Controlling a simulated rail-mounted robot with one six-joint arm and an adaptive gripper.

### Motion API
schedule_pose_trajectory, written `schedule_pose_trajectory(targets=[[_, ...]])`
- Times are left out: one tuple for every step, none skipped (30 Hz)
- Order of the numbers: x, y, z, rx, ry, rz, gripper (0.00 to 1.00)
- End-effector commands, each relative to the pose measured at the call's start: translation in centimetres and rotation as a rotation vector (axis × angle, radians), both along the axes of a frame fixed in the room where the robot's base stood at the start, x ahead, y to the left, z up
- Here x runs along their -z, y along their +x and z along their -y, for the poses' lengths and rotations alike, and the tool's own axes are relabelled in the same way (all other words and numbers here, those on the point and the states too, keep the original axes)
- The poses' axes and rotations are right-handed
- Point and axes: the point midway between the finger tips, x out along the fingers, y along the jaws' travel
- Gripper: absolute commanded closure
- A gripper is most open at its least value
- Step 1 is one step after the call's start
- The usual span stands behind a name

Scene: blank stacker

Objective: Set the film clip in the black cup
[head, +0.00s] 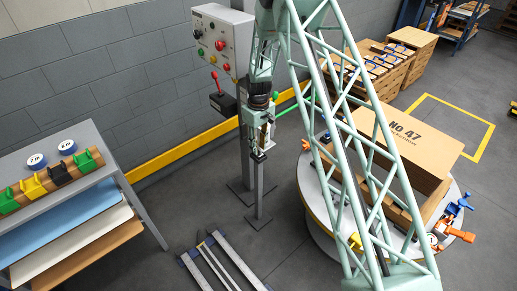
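The black cup (60,173) sits in a wooden rack on the left bench, between a yellow cup (33,187) and a green cup (86,160). Its inside is too small to make out. My gripper (259,156) points down in front of the control post, well to the right of the rack. It is too small and dark to tell whether it is open, shut or holding anything. I cannot identify the film clip for certain; small blue (453,208) and orange (458,233) pieces lie at the right edge of the round turntable (317,207).
Two round rolls (36,161) lie behind the rack. A control box (221,40) stands on a post right behind my gripper. A carton marked No 47 (410,130) stands on the turntable. Metal rails (222,262) lie on the floor. Open floor separates bench and post.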

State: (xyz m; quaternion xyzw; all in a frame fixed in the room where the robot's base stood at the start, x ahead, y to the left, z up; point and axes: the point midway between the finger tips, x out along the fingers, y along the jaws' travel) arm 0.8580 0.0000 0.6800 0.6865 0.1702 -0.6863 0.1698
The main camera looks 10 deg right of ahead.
Motion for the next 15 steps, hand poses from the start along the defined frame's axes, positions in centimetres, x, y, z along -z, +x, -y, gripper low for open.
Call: schedule_pose_trajectory(targets=[[-0.8, 0.1, 0.0, 0.0, 0.0, 0.001, 0.79], [-1.1, 0.1, 0.0, 0.0, 0.0, 0.002, 0.79], [-1.6, 0.1, 0.0, 0.0, 0.0, 0.002, 0.79], [-2.0, 0.1, 0.0, 0.0, 0.0, 0.001, 0.79], [-2.5, 0.1, 0.0, 0.0, 0.0, 0.001, 0.79], [-3.1, 0.0, 0.0, 0.0, 0.0, 0.001, 0.79], [-3.6, 0.1, 0.0, 0.0, 0.0, 0.001, 0.79], [-4.0, 0.1, 0.0, 0.0, 0.0, 0.001, 0.79], [-4.6, 0.1, 0.0, 0.0, 0.0, 0.001, 0.79], [-5.0, 0.1, 0.0, 0.0, 0.0, 0.001, 0.79], [-5.5, 0.1, 0.0, 0.0, 0.0, 0.001, 0.79], [-6.1, 0.0, 0.0, 0.0, 0.0, 0.001, 0.79], [-6.5, 0.0, 0.0, 0.0, 0.0, 0.001, 0.79], [-7.0, 0.0, 0.0, 0.0, 0.0, 0.001, 0.79], [-7.5, 0.0, 0.0, 0.0, 0.0, 0.001, 0.79]])
